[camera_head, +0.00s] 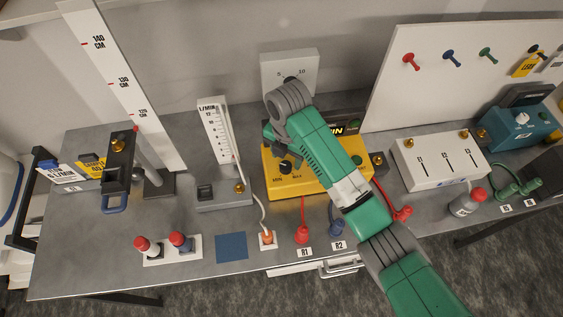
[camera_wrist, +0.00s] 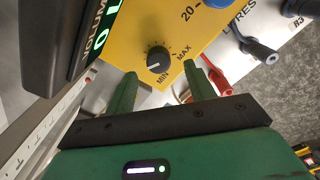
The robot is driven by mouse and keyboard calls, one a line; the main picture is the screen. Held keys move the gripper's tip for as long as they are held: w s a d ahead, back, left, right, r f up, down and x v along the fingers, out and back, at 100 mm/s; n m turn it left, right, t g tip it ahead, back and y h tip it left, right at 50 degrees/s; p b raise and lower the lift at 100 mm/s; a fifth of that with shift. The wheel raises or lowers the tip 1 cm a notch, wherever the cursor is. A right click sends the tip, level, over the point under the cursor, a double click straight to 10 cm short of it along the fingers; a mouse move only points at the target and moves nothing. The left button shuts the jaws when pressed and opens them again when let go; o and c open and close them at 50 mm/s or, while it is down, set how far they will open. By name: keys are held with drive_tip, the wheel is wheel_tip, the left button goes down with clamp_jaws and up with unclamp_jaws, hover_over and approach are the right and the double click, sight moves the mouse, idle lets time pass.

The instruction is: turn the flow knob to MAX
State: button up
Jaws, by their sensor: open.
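The flow knob (camera_wrist: 158,59) is a round black knob with a white pointer mark, on the face of a yellow box (camera_wrist: 125,40). In the wrist view, MIN is printed below the knob and MAX to its right. The white mark points down, towards the MIN side. My gripper (camera_wrist: 159,72) is open, with one green finger on each side below the knob and nothing between them. I cannot tell whether the fingers touch the knob. In the head view, the knob (camera_head: 285,167) shows at the left of the yellow box (camera_head: 310,189), which my arm partly covers.
A white flowmeter stand (camera_head: 222,197) is left of the yellow box, and a white box with slots (camera_head: 440,160) is to its right. Red (camera_head: 303,235) and blue (camera_head: 337,229) plugs stand in front. A blue square (camera_head: 231,247) lies on the bench.

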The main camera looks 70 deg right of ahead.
sight(286, 165)
drive_tip(key=shift+w+f, duration=0.1)
drive_tip(key=shift+f, duration=1.9)
drive_tip(key=c, duration=1)
drive_tip(key=shift+r, duration=0.1)
